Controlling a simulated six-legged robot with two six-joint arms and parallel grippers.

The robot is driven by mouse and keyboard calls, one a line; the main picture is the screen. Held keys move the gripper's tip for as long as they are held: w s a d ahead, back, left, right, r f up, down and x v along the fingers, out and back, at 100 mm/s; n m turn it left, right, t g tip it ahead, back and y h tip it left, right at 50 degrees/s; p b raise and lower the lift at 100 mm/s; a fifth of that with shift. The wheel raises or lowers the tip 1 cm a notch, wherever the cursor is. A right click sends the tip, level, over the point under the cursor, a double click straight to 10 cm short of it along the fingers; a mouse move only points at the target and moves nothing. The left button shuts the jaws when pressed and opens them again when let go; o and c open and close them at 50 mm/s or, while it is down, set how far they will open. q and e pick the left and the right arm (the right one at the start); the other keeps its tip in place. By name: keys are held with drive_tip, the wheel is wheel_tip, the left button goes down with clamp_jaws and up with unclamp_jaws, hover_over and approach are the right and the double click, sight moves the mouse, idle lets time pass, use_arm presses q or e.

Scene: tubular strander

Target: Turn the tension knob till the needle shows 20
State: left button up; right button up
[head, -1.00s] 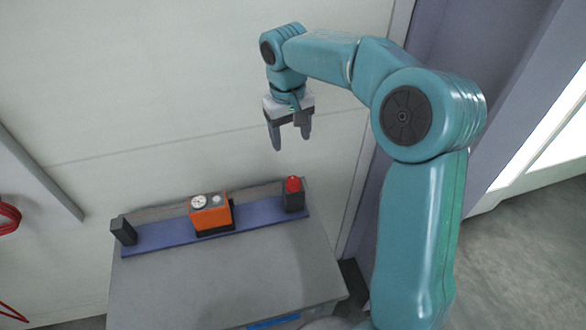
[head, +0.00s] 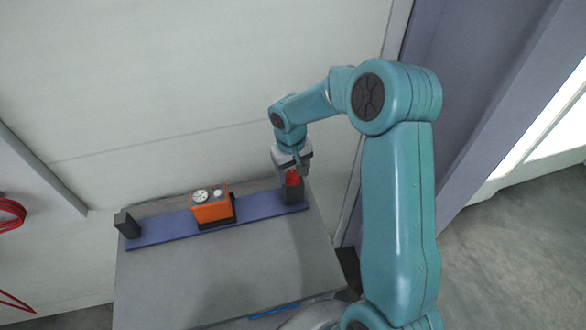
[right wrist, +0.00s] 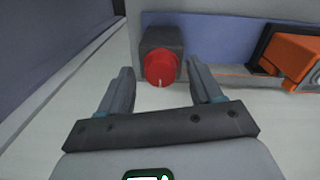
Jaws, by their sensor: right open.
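The red tension knob (head: 292,178) sits on a dark block (head: 294,194) at the right end of the blue rail. In the right wrist view the knob (right wrist: 161,67) shows a pale mark at its lower edge. My right gripper (head: 294,168) is open at the knob. In the wrist view its two fingers (right wrist: 160,78) stand to either side of the knob, with gaps left and right. The orange box (head: 212,210) carries a white dial (head: 201,196); its needle is too small to read. My left gripper is not in view.
The blue rail (head: 165,228) lies along the back of a grey cabinet top (head: 210,270), with a black block (head: 127,224) at its left end. A pale wall (head: 150,90) stands close behind. Red cables (head: 10,214) hang at far left.

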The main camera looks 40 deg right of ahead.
drive_tip(key=shift+d+f, duration=0.1)
drive_tip(key=shift+f, duration=0.3)
drive_tip(key=shift+w+a, duration=0.1)
drive_tip(key=shift+a, duration=0.1)
drive_tip(key=shift+d, duration=0.2)
drive_tip(key=c, duration=1.1)
drive_tip(key=shift+o, duration=0.2)
drive_tip(key=shift+a, duration=0.1)
